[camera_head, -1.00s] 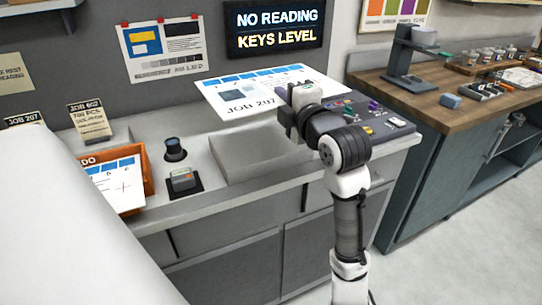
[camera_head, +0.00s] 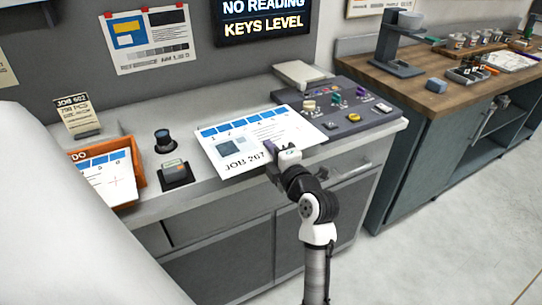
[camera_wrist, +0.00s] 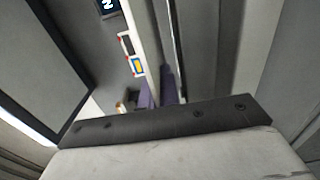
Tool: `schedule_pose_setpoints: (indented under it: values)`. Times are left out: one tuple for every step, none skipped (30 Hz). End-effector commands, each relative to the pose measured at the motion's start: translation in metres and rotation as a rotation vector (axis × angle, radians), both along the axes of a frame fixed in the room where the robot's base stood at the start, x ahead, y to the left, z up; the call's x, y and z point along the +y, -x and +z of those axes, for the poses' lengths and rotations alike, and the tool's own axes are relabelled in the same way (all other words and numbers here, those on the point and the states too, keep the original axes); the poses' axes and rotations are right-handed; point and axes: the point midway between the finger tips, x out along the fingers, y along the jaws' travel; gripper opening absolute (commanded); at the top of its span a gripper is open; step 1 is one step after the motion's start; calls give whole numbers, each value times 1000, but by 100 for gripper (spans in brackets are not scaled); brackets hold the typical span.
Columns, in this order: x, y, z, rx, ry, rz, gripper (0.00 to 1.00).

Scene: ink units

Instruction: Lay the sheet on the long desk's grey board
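My gripper (camera_head: 279,152) is at the sheet's front edge, right of the "JOB 207" print, and appears shut on that edge. In the wrist view my two purplish fingers (camera_wrist: 158,95) are close together; the sheet is not clearly seen there.
The control panel (camera_head: 345,108) with knobs and keys adjoins the sheet on the right. A dark round knob (camera_head: 163,140) and a small device (camera_head: 174,173) stand left of it. An orange tray (camera_head: 138,172) holds another sheet. A wooden-topped bench (camera_head: 425,95) stands at right.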

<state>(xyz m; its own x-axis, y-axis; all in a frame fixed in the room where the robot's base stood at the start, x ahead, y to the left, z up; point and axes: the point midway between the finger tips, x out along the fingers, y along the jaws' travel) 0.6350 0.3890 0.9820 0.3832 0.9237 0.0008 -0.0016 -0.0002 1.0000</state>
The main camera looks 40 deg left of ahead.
Motion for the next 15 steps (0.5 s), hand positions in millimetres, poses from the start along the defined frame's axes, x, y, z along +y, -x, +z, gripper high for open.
schedule_pose_setpoints:
  values:
    - [0, 0, -9, 8, 2, 1, 0]
    - [0, 0, -13, 7, 1, 1, 0]
    - [0, 0, -18, 6, 1, 1, 0]
    - [0, 0, -22, 5, 2, 1, 0]
    - [0, 0, -24, 5, 1, 1, 0]
    - [0, 0, -26, 3, 0, 1, 0]
    - [0, 0, -27, 2, -1, 0, 0]
    - [0, 0, -27, 1, 0, 0, 0]
    - [0, 0, -27, 1, 0, 0, 0]
    - [0, 0, -27, 1, 0, 0, 0]
    - [0, 0, -27, 1, 0, 0, 0]
    - [0, 0, -27, 1, 0, 0, 0]
    - [0, 0, -27, 1, 0, 0, 0]
    - [0, 0, -27, 1, 0, 0, 0]
    - [0, 0, -28, 0, 0, 0, 0]
